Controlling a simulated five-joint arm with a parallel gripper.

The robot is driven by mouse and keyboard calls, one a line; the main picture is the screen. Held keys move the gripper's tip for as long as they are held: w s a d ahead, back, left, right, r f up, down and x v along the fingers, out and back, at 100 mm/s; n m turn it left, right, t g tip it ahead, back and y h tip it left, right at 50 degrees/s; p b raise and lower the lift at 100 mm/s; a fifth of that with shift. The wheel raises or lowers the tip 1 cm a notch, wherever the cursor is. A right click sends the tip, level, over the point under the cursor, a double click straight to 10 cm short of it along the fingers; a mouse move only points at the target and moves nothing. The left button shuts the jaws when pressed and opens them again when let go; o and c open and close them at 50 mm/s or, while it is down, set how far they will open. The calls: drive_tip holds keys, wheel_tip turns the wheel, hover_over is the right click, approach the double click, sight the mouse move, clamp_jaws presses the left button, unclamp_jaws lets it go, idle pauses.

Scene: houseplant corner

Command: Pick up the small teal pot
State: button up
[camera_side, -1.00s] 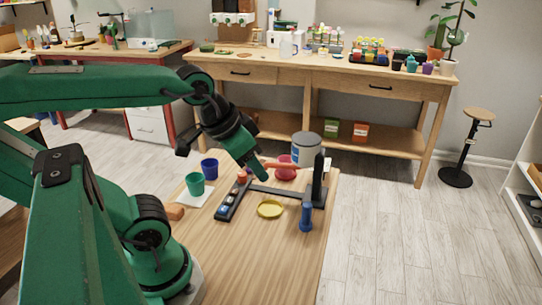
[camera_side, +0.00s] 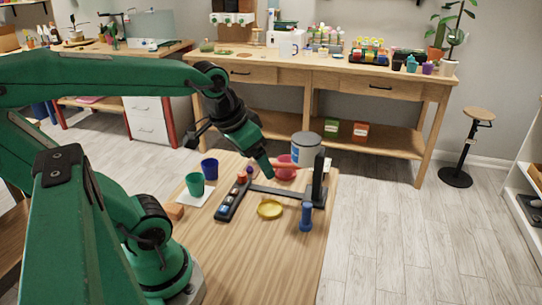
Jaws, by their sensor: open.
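The small teal pot (camera_side: 195,184) stands upright on a white square (camera_side: 204,197) at the left of the wooden work table. A dark blue pot (camera_side: 209,169) stands just behind it to the right. My gripper (camera_side: 265,166) is open, with nothing seen in it. It hangs over the table to the right of the teal pot, apart from it, near the red bowl. The exact gap between its fingers is hard to make out from this side.
A red bowl (camera_side: 286,170), a grey tin (camera_side: 306,147), a black frame (camera_side: 319,182) and a blue bottle-like object (camera_side: 306,218) stand to the right. A yellow dish (camera_side: 270,209) and dark tray (camera_side: 231,206) lie in front. The front table area is clear.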

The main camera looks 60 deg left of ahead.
drive_tip(key=w+a+f+n+g, duration=0.1)
drive_tip(key=a+f+n+g, duration=0.15)
drive_tip(key=a, duration=0.65)
drive_tip(key=n+g, duration=0.2)
drive_tip(key=n, duration=0.3)
hover_over(196, 185)
drive_tip(key=w+a, duration=0.1)
drive_tip(key=a, duration=0.2)
drive_tip(key=shift+h, duration=0.4)
drive_tip(key=f, duration=1.1)
drive_tip(key=shift+d+f, duration=0.25)
drive_tip(key=shift+f, duration=0.1)
drive_tip(key=shift+s+a+f+n, duration=0.2)
drive_tip(key=shift+n, duration=0.05)
drive_tip(key=shift+f, duration=1.3)
drive_tip(key=shift+f, duration=0.1)
drive_tip(key=shift+f, duration=2.5)
drive_tip(key=c, duration=1.1)
